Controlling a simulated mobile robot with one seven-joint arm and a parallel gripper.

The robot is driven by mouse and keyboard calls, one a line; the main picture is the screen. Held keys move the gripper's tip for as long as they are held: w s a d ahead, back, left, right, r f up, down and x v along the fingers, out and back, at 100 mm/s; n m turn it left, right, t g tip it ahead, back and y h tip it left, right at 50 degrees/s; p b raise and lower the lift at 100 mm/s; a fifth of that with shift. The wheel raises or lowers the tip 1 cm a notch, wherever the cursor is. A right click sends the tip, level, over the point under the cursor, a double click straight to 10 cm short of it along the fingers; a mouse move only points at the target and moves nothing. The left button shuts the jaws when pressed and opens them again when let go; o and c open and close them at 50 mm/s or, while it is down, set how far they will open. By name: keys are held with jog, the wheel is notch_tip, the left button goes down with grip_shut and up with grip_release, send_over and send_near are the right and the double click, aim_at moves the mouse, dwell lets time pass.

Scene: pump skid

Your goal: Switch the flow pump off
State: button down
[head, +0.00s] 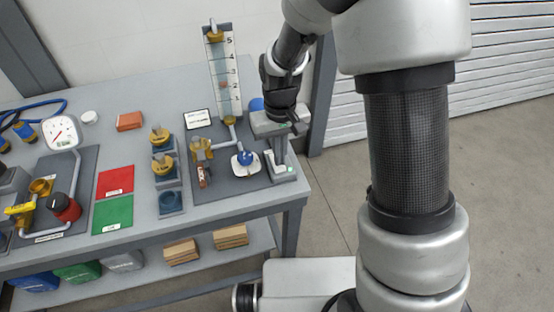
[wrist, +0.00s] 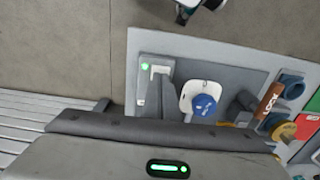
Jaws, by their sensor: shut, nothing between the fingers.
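A grey switch box (head: 284,175) stands at the right end of the flow pump's dark plate. In the wrist view the switch box (wrist: 145,85) has a pale face with a lit green lamp. My gripper (head: 277,155) is directly above the switch box, pointing down, fingers together and empty. In the wrist view its fingertips (wrist: 159,80) overlap the switch face and hide part of it. I cannot tell whether they touch it. A blue knob (head: 246,157) on a white base sits just left of the switch box, and it also shows in the wrist view (wrist: 203,104).
A tall clear scale tube (head: 222,75) rises behind the blue knob. A red-brown LOCK tag (wrist: 269,101) and yellow-topped valves (head: 161,163) are nearby. Red (head: 116,180) and green (head: 113,214) mats and a round gauge (head: 62,132) lie further left. The bench's right edge is close to the switch box.

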jog(key=shift+f+b, duration=0.6)
jog(key=shift+f, duration=0.2)
dwell(0.4)
notch_tip(320, 180, up, 7)
jog(key=p, duration=0.5)
dwell(0.3)
jog(key=shift+r, duration=0.1)
dwell(0.3)
